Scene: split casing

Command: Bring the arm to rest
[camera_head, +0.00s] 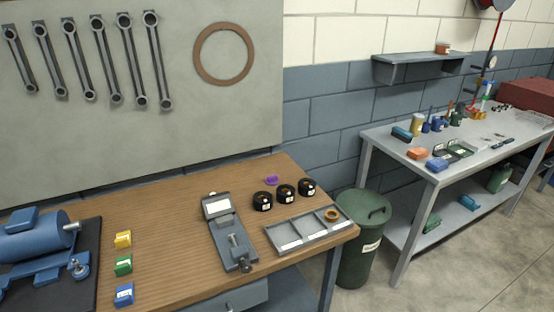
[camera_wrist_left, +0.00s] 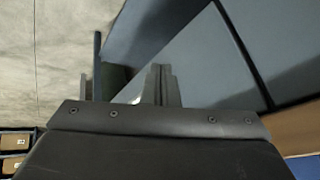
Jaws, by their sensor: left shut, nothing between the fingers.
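My left gripper (camera_wrist_left: 160,72) shows in the left wrist view, its fingers together above the dark wrist plate. It is shut and empty. Neither arm shows in the head view, and my right gripper is in no view. The left wrist view shows pale floor and grey-blue panels behind the fingers, so the gripper is away from the items on the bench top.
The wooden bench (camera_head: 163,245) holds a blue machine (camera_head: 35,245), coloured blocks, a grey clamp device (camera_head: 230,235), black rings and a grey tray (camera_head: 290,240). A green bin (camera_head: 362,245) stands between it and the grey table (camera_head: 400,150) at right.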

